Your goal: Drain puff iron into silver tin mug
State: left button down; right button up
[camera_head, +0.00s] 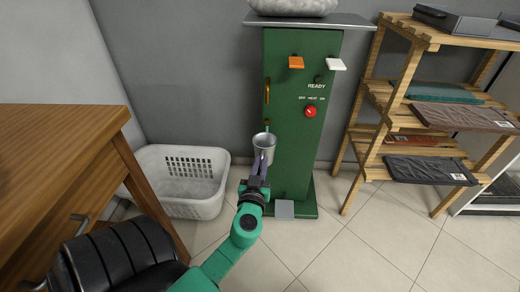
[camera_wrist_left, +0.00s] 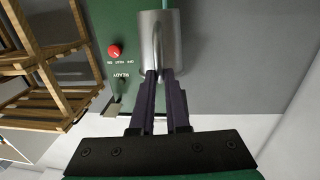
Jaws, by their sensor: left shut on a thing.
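The puff iron (camera_head: 300,160) is a tall green cabinet with a pale padded top (camera_head: 292,6). A brass-coloured handle (camera_head: 267,90) is on its left front, with a small spout (camera_head: 267,125) below. My left gripper (camera_head: 261,163) is shut on the silver tin mug (camera_head: 264,143), which it holds upright off the floor under the spout. My right gripper is not in view.
A white laundry basket (camera_head: 185,205) stands on the floor left of the cabinet. A wooden rack (camera_head: 405,75) with folded garments is on the right. A red knob (camera_head: 310,112) is on the cabinet front.

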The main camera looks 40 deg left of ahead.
aim_at(262, 155)
pick_arm(q)
jog(key=shift+w+a+r+p, duration=0.35)
jog(key=shift+w+a+p, duration=0.15)
jog(key=shift+w, duration=0.1)
jog(key=shift+w+a+r+p, duration=0.3)
jog(key=shift+w+a+p, duration=0.05)
jog(key=shift+w+p, duration=0.2)
jog(key=w+a+p, duration=0.1)
jog(key=w+a+r+p, duration=0.1)
jog(key=w, duration=0.1)
jog(key=shift+w+a+r, duration=0.15)
jog(key=shift+a, duration=0.1)
jog(key=shift+w+a, duration=0.35)
jog(key=shift+w, duration=0.1)
jog(key=w+a, duration=0.1)
jog(key=w+a+r, duration=0.1)
jog(key=w, duration=0.1)
jog(key=shift+w+a+r+b, duration=0.1)
jog(key=shift+w+a+b, duration=0.15)
jog(key=shift+a+b, duration=0.15)
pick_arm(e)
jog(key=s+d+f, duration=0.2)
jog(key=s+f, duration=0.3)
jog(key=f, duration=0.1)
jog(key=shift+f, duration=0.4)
pick_arm(q)
jog(key=shift+d, duration=0.1)
